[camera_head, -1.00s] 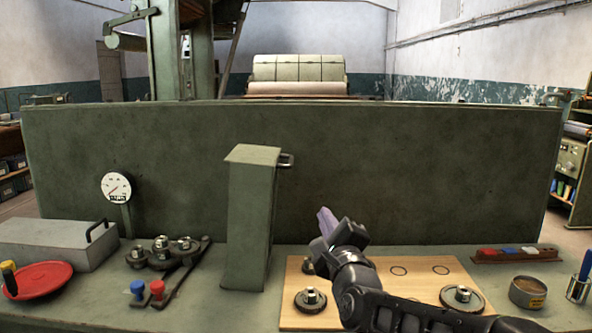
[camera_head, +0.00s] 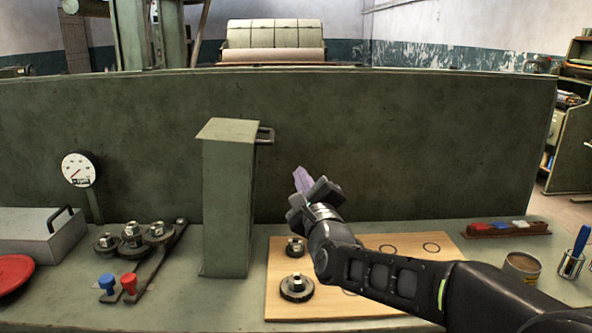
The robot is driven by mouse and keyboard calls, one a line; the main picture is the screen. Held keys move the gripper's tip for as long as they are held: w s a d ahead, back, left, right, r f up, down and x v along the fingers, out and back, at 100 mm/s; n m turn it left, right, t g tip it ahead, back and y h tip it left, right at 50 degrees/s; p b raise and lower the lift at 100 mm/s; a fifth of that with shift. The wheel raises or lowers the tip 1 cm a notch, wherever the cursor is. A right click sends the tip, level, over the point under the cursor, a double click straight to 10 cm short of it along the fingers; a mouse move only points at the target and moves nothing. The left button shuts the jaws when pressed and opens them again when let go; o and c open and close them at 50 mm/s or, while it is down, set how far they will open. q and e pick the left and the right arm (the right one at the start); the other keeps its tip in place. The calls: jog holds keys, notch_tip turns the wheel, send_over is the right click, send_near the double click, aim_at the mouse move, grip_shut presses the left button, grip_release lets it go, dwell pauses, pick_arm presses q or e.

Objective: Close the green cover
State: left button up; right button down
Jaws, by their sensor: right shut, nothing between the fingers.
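The green cover (camera_head: 228,210) is a tall, narrow, box-shaped piece standing upright on the bench, left of the picture's middle. A small dark handle (camera_head: 266,135) sticks out from its upper right side. My right gripper (camera_head: 302,181) is shut and empty, with purplish fingers pointing up and to the left. In the picture it lies right of the cover and lower than the handle, with a visible gap to both. My left gripper is not in view.
A wooden board (camera_head: 375,300) with gears lies under my right arm. Meshed gears (camera_head: 133,236) and blue and red knobs (camera_head: 129,283) are left of the cover. A long green panel (camera_head: 400,150) stands behind. A tin (camera_head: 521,268) stands at right.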

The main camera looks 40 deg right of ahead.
jog(key=w+d+r+p, duration=0.1)
jog(key=w+r+p, duration=0.2)
jog(key=w, duration=0.6)
jog(key=shift+w+d+r+p, duration=0.2)
jog(key=shift+w+r+p, duration=0.15)
jog(key=shift+r+p, duration=0.1)
